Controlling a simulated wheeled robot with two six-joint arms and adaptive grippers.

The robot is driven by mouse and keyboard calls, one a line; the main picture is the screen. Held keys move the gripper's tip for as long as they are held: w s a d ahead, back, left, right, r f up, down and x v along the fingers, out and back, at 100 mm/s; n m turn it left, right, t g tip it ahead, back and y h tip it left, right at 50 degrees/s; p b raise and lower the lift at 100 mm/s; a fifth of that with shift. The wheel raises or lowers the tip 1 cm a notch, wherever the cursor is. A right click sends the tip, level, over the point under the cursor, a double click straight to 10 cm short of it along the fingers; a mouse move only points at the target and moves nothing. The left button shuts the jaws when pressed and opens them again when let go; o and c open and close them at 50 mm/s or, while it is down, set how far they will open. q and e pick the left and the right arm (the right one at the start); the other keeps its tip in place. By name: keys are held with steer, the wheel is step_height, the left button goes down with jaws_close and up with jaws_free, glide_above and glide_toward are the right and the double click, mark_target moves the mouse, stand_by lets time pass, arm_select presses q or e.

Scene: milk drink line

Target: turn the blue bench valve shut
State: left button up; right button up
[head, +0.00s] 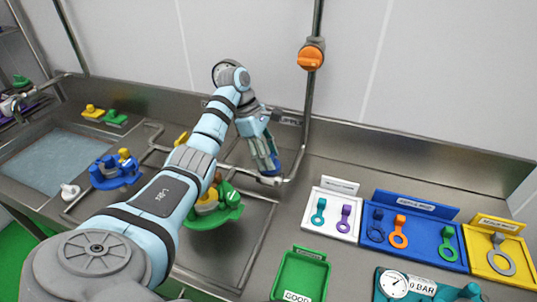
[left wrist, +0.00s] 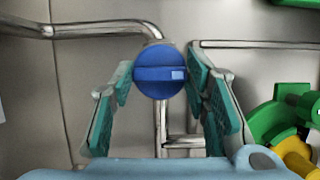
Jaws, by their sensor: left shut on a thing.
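The blue bench valve (left wrist: 159,70) is a round blue knob with a raised bar across it and a small pale patch on the bar's right part. The bar lies level in the left wrist view. My left gripper (left wrist: 160,82) has its teal-padded fingers on either side of the knob and is shut on it. In the head view my left gripper (head: 267,166) reaches down to the bench pipes, and the valve is mostly hidden behind its fingers. My right gripper is not in view.
Steel pipes (left wrist: 90,30) run around the valve. A green fixture with a yellow part (head: 228,208) stands close by on the bench. An orange valve (head: 311,55) is on the wall pipe. White, blue and yellow key trays, a green tray (head: 299,278) and a gauge (head: 393,284) lie right.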

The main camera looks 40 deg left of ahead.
arm_select(q)
steer(key=o, duration=1.1)
steer(key=s+a, duration=0.1)
steer(key=a, duration=0.3)
steer(key=s+a, duration=0.1)
steer(key=a, duration=0.3)
steer(key=s+a+r, duration=0.1)
steer(key=s+a, duration=0.1)
steer(key=a, duration=0.1)
steer(key=shift+a, duration=0.4)
